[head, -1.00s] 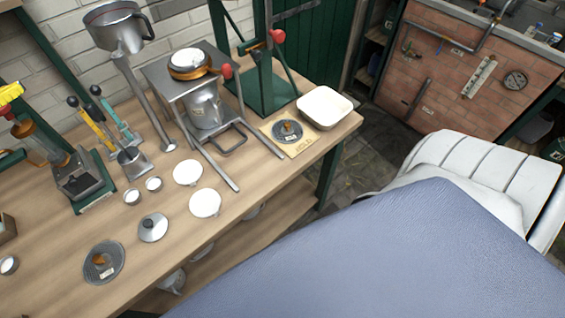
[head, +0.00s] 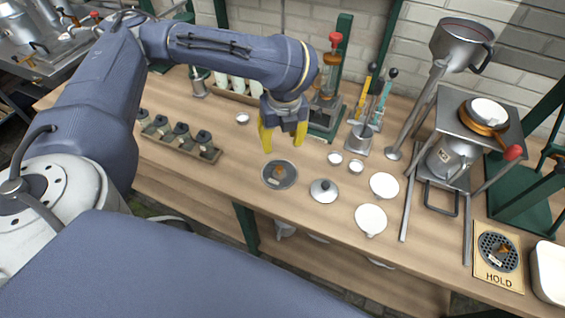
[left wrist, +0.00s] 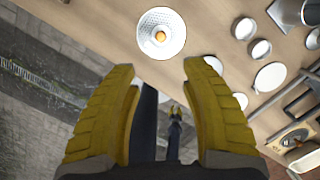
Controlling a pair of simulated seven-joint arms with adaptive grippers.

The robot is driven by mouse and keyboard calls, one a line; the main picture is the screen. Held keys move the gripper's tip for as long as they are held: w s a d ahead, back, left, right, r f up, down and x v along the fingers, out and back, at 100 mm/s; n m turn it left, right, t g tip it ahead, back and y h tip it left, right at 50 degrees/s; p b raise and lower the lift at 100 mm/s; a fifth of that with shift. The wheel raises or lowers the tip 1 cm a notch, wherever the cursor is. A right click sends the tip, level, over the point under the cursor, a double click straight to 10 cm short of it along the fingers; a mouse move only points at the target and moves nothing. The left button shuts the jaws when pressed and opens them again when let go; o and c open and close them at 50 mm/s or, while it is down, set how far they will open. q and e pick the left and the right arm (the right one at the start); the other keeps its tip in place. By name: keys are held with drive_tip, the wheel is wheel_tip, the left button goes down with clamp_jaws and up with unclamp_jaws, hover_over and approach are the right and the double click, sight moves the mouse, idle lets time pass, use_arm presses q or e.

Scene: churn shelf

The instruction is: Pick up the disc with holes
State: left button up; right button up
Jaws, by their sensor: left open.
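A grey perforated disc (head: 266,176) with a brown knob and a small pale label lies flat near the bench's front edge. It also shows in the left wrist view (left wrist: 147,45), just beyond my fingertips. A second perforated disc (head: 489,241), also with a brown part on it, lies on a square board (head: 499,279) marked HOLD at the right. My left gripper (head: 283,143) is open and empty, its yellow fingers pointing down above and behind the first disc.
Right of the first disc are a knobbed lid (head: 324,191), two small cups and two white discs (head: 370,219). A rack of dark-topped items (head: 180,137) is at left.

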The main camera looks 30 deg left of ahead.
use_arm(q)
hover_over(279, 168)
drive_tip(key=f, duration=1)
drive_tip(key=shift+s+d+f, duration=0.15)
drive_tip(key=shift+s+d, duration=0.2)
drive_tip(key=shift+d, duration=0.05)
drive_tip(key=shift+f, duration=0.4)
drive_tip(key=shift+w+f, duration=0.1)
drive_tip(key=shift+f, duration=0.05)
drive_tip(key=shift+w+a+f, duration=0.1)
drive_tip(key=shift+a+f, duration=0.05)
drive_tip(key=shift+f, duration=0.65)
drive_tip(key=shift+w+a+f, duration=0.15)
drive_tip(key=shift+f, duration=0.7)
drive_tip(key=shift+w+a+f, duration=0.1)
drive_tip(key=shift+a+f, duration=0.05)
drive_tip(key=shift+f, duration=0.65)
clamp_jaws()
